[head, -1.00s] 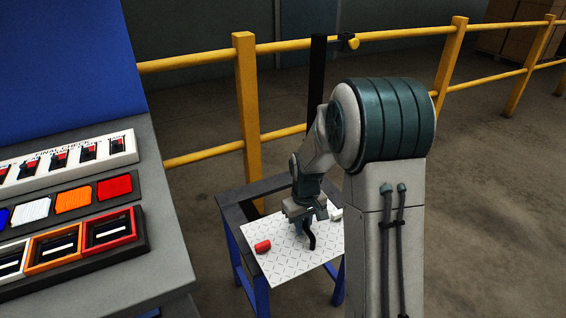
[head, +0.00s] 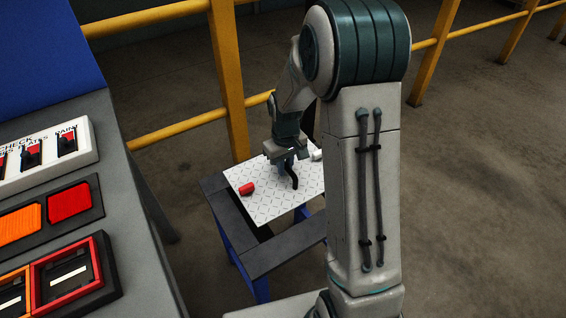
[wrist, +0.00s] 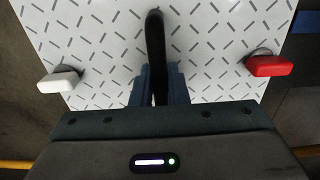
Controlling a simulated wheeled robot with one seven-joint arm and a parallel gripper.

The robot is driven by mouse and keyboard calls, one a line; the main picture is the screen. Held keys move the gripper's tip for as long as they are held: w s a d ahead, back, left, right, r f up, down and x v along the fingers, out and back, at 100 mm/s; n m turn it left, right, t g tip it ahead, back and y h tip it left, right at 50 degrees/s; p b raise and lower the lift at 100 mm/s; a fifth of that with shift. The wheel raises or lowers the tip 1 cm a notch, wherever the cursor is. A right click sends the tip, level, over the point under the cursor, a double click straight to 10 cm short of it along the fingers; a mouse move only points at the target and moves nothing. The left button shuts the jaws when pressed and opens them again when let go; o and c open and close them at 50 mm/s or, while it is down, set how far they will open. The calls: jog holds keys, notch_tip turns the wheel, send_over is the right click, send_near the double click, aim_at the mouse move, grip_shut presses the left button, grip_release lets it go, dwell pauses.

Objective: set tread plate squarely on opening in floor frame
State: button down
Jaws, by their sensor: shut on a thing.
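The tread plate (head: 262,207) is a pale sheet with dark dashes, a black curved handle (head: 294,178), a red block (head: 247,188) and a white block (head: 317,155). In the wrist view my gripper (wrist: 158,92) is shut on the handle (wrist: 155,45), with the plate (wrist: 105,30) spread beneath it. My gripper (head: 288,160) also shows in the head view. The floor frame (head: 285,248) is a dark-topped stand with blue legs. The plate overlaps its far part, and a dark gap of the opening (head: 264,233) shows at the near side. I cannot tell whether the plate touches the frame.
A grey bench (head: 150,255) with coloured panels and a blue back stands at the left, close to the frame. A yellow railing (head: 229,80) runs behind the frame. Open floor (head: 480,200) lies to the right of my arm.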

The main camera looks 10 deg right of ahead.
aim_at(286, 176)
jog(key=shift+f+b, duration=2.25)
jog(key=shift+f, duration=1.1)
jog(key=shift+s+d, duration=0.1)
jog(key=shift+f+b, duration=0.45)
jog(key=shift+f, duration=0.25)
jog(key=c, duration=1.3)
grip_release()
jog(key=shift+c, duration=0.2)
notch_tip(286, 176, up, 14)
jog(key=p, duration=0.2)
jog(key=shift+f+p, duration=0.1)
jog(key=shift+p, duration=0.2)
